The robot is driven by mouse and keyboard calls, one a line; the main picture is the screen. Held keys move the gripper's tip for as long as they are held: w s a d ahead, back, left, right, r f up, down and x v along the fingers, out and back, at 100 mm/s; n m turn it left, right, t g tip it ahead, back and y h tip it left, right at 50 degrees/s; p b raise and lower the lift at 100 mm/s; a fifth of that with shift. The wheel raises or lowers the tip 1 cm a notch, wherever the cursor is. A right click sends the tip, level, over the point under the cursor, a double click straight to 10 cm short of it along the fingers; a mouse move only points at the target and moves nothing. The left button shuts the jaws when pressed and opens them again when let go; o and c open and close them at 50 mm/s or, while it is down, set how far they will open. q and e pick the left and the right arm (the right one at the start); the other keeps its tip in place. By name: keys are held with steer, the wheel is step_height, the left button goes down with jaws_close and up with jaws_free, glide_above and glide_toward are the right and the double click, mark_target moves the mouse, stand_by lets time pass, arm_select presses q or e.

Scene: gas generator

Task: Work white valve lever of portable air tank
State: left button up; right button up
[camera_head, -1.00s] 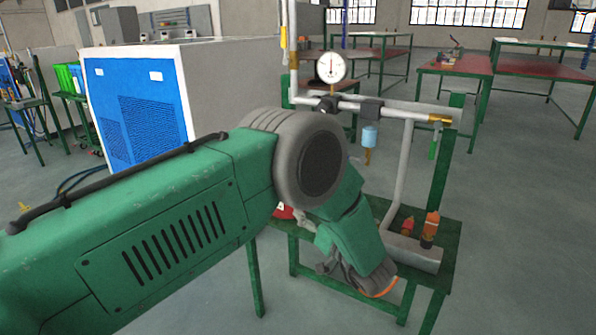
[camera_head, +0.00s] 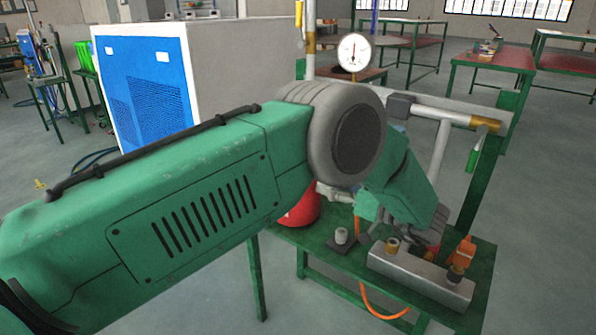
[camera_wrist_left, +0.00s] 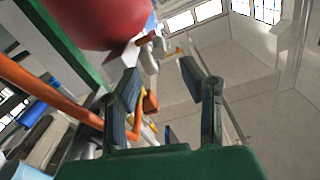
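The red air tank (camera_head: 303,208) sits on the green stand, partly hidden behind my left arm in the head view. In the left wrist view the tank (camera_wrist_left: 100,18) fills the upper left, beyond my fingers. Small pale fittings (camera_wrist_left: 150,40) show at the tank's end; I cannot tell which is the white valve lever. My left gripper (camera_wrist_left: 161,70) is open, with a clear gap between its two dark fingers and nothing seen gripped. In the head view its fingers are mostly hidden beyond the wrist, over the stand. My right gripper is not in view.
An orange hose (camera_wrist_left: 50,92) runs close beside the left finger. A metal block with brass fittings (camera_head: 420,277) lies on the stand (camera_head: 318,252). A pipe with a round gauge (camera_head: 354,52) rises behind my arm. A blue-fronted cabinet (camera_head: 145,95) stands left.

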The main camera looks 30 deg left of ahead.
arm_select(q)
steer(key=a, duration=0.4)
steer(key=a+b, duration=0.1)
steer(key=a, duration=0.1)
steer(key=shift+w+a+f, duration=0.1)
steer(key=shift+w+a, duration=0.15)
steer(key=shift+w, duration=0.1)
steer(key=shift+w+a, duration=0.1)
steer(key=shift+a, duration=1.95)
steer(key=shift+d, duration=0.3)
jaws_close()
steer(key=shift+d, duration=0.2)
steer(key=shift+w+r, duration=0.1)
steer(key=shift+r, duration=0.1)
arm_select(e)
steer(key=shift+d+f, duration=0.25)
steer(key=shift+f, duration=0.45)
